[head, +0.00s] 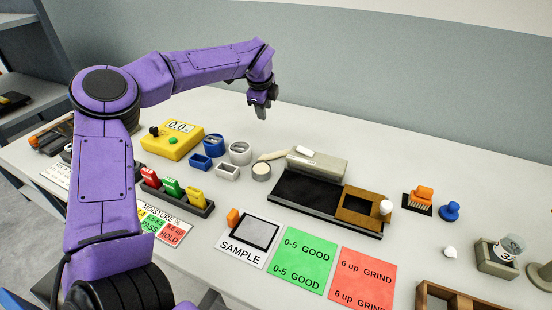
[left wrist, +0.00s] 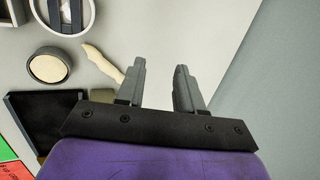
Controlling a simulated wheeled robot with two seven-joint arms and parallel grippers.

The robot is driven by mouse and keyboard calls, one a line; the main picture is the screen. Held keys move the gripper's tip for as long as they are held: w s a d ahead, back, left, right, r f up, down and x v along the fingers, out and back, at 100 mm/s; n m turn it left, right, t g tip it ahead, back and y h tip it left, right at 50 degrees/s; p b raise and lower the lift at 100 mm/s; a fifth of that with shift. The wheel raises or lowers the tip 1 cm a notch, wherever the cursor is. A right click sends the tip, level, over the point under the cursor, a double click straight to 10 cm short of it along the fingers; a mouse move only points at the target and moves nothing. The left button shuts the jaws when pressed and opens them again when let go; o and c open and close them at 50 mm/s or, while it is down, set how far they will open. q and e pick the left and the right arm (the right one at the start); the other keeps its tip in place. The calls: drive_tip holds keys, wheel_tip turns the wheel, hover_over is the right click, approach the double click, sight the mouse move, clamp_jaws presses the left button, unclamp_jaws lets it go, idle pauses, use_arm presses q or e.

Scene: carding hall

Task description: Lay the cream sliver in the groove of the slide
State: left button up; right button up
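My right gripper is not in view.
The round tin (head: 261,172), blue and white cups (head: 240,153) and a yellow meter (head: 173,140) stand left of the bed. A SAMPLE card (head: 243,251), green card (head: 302,258) and red card (head: 361,277) lie in front.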

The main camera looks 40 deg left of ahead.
sight(263, 156)
use_arm(q)
drive_tip(key=s+d+f+n+g+h, duration=0.1)
drive_tip(key=s+d+n+g+h, duration=0.1)
drive_tip(key=s+d+n+g, duration=0.35)
drive_tip(key=f+n+p, duration=0.1)
drive_tip(key=f, duration=0.2)
drive_tip(key=a+f+n+t+p, duration=0.1)
drive_tip(key=f, duration=0.3)
drive_tip(key=f+n+p, duration=0.1)
drive_tip(key=f, duration=0.3)
drive_tip(key=shift+s+a+t, duration=0.2)
drive_tip(key=shift+a+t, duration=0.1)
drive_tip(key=shift+t, duration=0.05)
drive_tip(key=shift+r, duration=0.1)
clamp_jaws()
